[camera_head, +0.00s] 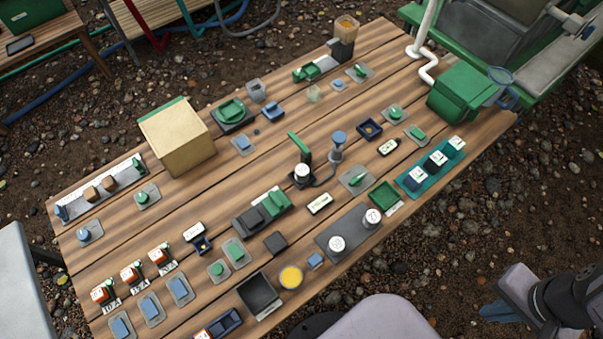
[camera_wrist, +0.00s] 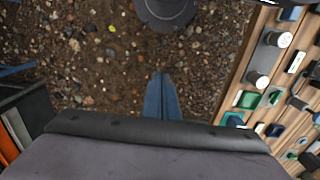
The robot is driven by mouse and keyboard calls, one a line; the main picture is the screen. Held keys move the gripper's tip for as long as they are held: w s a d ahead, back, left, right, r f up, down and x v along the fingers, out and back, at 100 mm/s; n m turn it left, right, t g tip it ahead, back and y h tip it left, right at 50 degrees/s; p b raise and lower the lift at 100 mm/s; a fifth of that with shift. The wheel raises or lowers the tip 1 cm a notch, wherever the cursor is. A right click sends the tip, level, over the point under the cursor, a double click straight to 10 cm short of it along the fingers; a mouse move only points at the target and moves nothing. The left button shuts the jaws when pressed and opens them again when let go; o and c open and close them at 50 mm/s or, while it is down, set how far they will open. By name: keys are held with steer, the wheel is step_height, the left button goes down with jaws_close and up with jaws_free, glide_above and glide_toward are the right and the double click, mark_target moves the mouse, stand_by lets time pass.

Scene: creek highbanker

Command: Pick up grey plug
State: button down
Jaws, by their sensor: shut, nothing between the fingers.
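A grey plug-like piece (camera_head: 337,149) with a blue-grey round top stands near the middle of the wooden table in the head view. A dark cord runs from it to a black unit (camera_head: 302,180) with a white round top and a raised green lever. My gripper (camera_head: 495,312) is off the table's right front side, over the gravel, well apart from the plug. Its blue fingers (camera_wrist: 162,80) are together and empty in the wrist view, pointing at bare ground.
The wooden table (camera_head: 330,110) is crowded with small switches, blocks and trays. A grey plate with two white-topped knobs (camera_head: 352,238) and a green tray (camera_head: 385,195) lie between the plug and the near edge. A tan box (camera_head: 178,140) stands far left. Gravel ground is open beside the table.

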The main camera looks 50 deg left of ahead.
steer(key=c, duration=2.4)
jaws_free()
steer(key=shift+c, duration=0.2)
steer(key=o, duration=1.3)
steer(key=shift+c, duration=0.2)
